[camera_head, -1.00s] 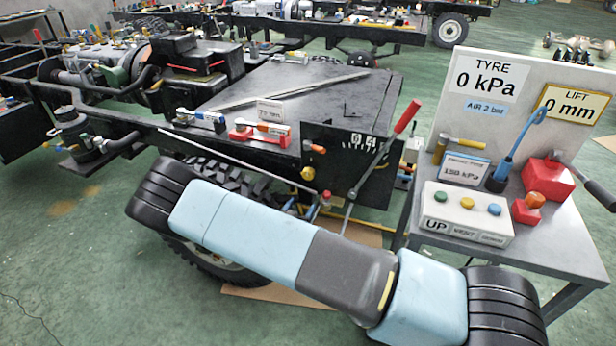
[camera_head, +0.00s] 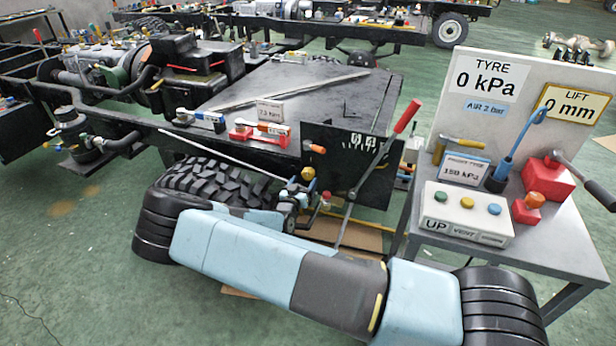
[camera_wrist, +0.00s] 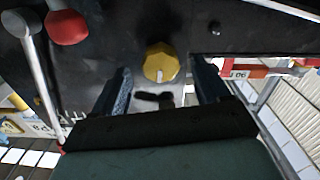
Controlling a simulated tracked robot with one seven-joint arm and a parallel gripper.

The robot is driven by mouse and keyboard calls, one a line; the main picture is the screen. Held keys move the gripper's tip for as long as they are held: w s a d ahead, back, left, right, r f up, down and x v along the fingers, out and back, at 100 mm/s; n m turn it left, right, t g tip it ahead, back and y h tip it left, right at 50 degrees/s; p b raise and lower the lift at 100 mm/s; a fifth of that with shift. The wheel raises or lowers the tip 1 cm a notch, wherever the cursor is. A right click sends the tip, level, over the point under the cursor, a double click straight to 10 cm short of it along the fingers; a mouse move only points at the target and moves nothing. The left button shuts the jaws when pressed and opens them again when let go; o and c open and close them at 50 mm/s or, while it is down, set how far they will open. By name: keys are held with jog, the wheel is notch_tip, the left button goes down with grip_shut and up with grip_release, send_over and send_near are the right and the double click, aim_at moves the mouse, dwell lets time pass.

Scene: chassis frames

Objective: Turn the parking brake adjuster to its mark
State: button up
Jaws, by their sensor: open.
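A yellow faceted knob, which looks like the adjuster (camera_wrist: 160,63), sits on a dark panel in the wrist view. A pale pointer on it points down in the picture. It also shows in the head view (camera_head: 308,173), low at the chassis side. My gripper (camera_wrist: 161,72) is open, with one finger to the left and one to the right of the knob. I see a gap on each side; whether the tips reach the knob's depth, I cannot tell. In the head view my arm comes in from the lower front. I cannot make out a target mark clearly.
A long lever with a red grip (camera_head: 407,116) stands right of the knob. A black tyre (camera_head: 215,185) lies behind my arm. A bench (camera_head: 560,250) with a button box (camera_head: 467,212) stands at the right. In the wrist view a red-capped part (camera_wrist: 68,26) is at upper left.

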aim_at(307, 177)
jog(key=shift+x, duration=2.4)
jog(key=c, duration=0.9)
